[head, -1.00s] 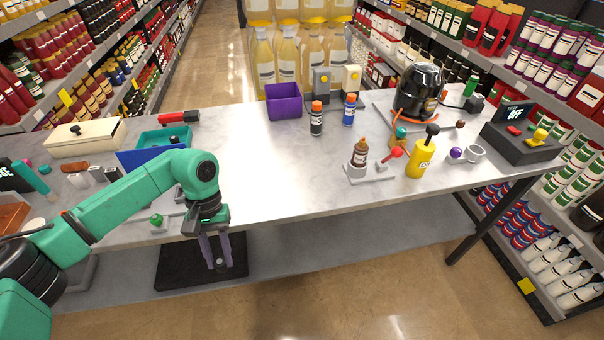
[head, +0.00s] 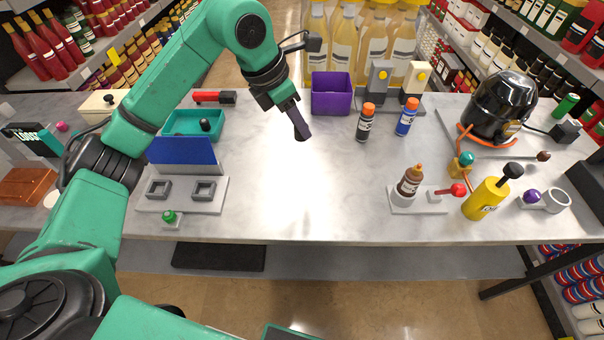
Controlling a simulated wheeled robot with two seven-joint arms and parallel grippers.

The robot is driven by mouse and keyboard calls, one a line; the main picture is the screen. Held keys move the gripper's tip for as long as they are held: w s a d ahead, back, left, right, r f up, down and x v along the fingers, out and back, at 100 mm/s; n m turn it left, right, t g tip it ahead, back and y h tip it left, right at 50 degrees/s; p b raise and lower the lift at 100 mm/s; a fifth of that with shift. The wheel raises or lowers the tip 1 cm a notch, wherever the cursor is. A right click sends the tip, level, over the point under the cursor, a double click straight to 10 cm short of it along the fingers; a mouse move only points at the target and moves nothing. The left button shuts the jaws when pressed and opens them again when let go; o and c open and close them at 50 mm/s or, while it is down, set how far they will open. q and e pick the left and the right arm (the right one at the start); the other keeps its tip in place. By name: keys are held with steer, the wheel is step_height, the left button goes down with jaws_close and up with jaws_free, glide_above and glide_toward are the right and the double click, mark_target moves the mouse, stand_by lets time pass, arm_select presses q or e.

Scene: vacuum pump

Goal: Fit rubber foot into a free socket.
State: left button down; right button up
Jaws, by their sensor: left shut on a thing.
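My left gripper (head: 299,124) hangs over the bare middle of the table, its fingers pointing down. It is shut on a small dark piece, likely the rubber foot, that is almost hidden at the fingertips. Two grey square sockets, a left one (head: 158,188) and a right one (head: 204,190), stand on a light grey plate (head: 182,206) at the front left; both look empty. The gripper is above and to the right of them, well apart. A dark round-topped piece (head: 205,125) sits in the teal tray (head: 178,117). My right gripper is not in view.
A blue panel (head: 184,152) stands behind the sockets, and a green button (head: 168,216) is in front. A brown bottle (head: 410,181) and a yellow oil can (head: 485,199) stand farther right. The table's middle is clear.

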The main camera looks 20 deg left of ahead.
arm_select(q)
steer(key=f+p, duration=0.1)
steer(key=f, duration=0.4)
steer(key=f+p, duration=0.1)
steer(key=f, duration=0.5)
steer(key=f+p, duration=0.1)
steer(key=f, duration=0.4)
steer(key=shift+s+f, duration=0.2)
steer(key=shift+s, duration=0.05)
steer(key=shift+f, duration=0.1)
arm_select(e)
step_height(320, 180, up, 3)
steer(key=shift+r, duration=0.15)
arm_select(q)
steer(key=shift+w+f, duration=0.1)
steer(key=c, duration=0.6)
jaws_free()
steer(key=shift+o, duration=0.2)
